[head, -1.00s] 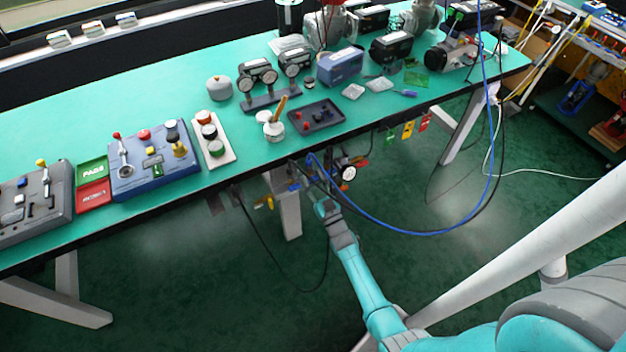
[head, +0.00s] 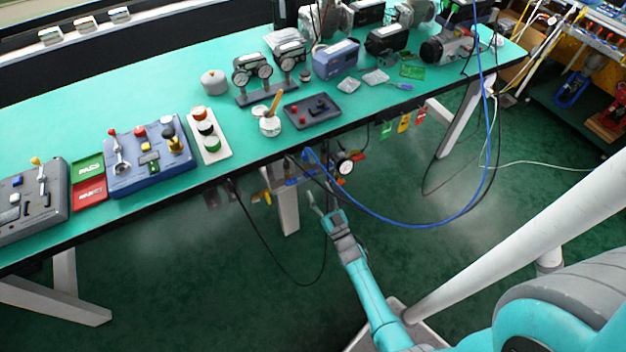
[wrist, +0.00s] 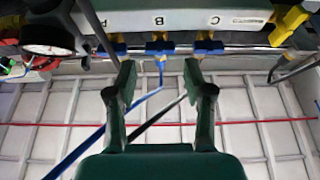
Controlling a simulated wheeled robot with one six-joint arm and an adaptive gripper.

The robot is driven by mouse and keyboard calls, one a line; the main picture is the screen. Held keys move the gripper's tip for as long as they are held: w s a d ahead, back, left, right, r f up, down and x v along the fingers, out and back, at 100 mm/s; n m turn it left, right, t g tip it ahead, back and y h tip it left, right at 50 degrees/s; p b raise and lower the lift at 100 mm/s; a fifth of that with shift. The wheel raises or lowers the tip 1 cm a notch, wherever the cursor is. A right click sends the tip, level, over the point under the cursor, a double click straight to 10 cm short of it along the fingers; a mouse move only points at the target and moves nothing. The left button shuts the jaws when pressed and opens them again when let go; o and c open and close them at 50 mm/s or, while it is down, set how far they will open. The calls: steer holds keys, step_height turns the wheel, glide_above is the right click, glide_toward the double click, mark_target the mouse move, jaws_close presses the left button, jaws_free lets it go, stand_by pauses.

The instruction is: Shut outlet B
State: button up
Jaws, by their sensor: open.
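The outlet row hangs under the bench's front edge. In the head view my gripper (head: 322,202) is just below the row.
A pressure gauge (wrist: 47,36) is at the upper left of the wrist view. A larger yellow handle (wrist: 288,24) is at the right. A blue hose (head: 420,222) loops beside my arm. The bench (head: 110,92) is above my gripper.

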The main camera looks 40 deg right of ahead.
steer(key=shift+v, duration=2.55)
steer(key=s+a+r+g+y, duration=0.1)
steer(key=s+a+r+g, duration=0.15)
steer(key=s+a, duration=0.55)
steer(key=s+a+r+g+y, duration=0.1)
steer(key=s+a+r+y, duration=0.15)
steer(key=s+a, duration=0.55)
steer(key=s+a+r+n+g+y, duration=0.1)
steer(key=s+a+r, duration=0.1)
steer(key=s+r, duration=0.5)
steer(key=s+a+r+n+g+y, duration=0.1)
steer(key=s+a+r+n+g, duration=0.1)
steer(key=s+r, duration=0.5)
step_height(320, 180, up, 4)
steer(key=shift+a+f+y, duration=0.15)
steer(key=shift+a+y, duration=0.2)
steer(key=shift+a, duration=0.05)
